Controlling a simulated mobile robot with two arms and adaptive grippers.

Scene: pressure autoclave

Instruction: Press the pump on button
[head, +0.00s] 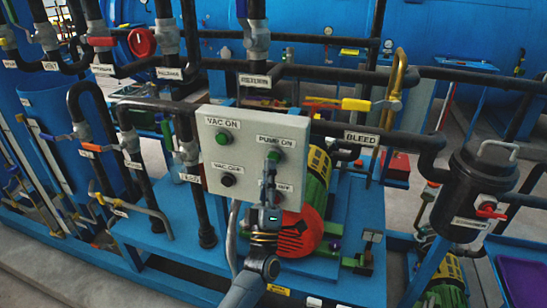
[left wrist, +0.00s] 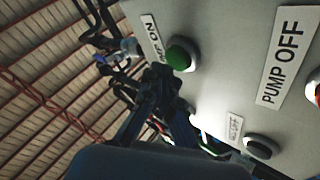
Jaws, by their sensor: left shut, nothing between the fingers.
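The grey control box (head: 247,190) carries labelled buttons. The green PUMP ON button (head: 274,156) is at its upper right, under its label, and shows in the left wrist view as a green cap (left wrist: 182,54). My left gripper (head: 270,166) is shut and empty, pointing up, with its tips at the lower edge of that button. In the left wrist view the fingers (left wrist: 163,78) end close beside the green cap; I cannot tell whether they touch it. The gripper partly hides the PUMP OFF label and button in the head view. My right gripper is not in view.
The green VAC ON button (head: 221,138) and black VAC OFF button (head: 227,180) sit on the box's left half. A red button (left wrist: 315,90) shows by the PUMP OFF label. Black pipes (head: 330,130) and a green-and-red pump motor (head: 303,230) crowd behind the box.

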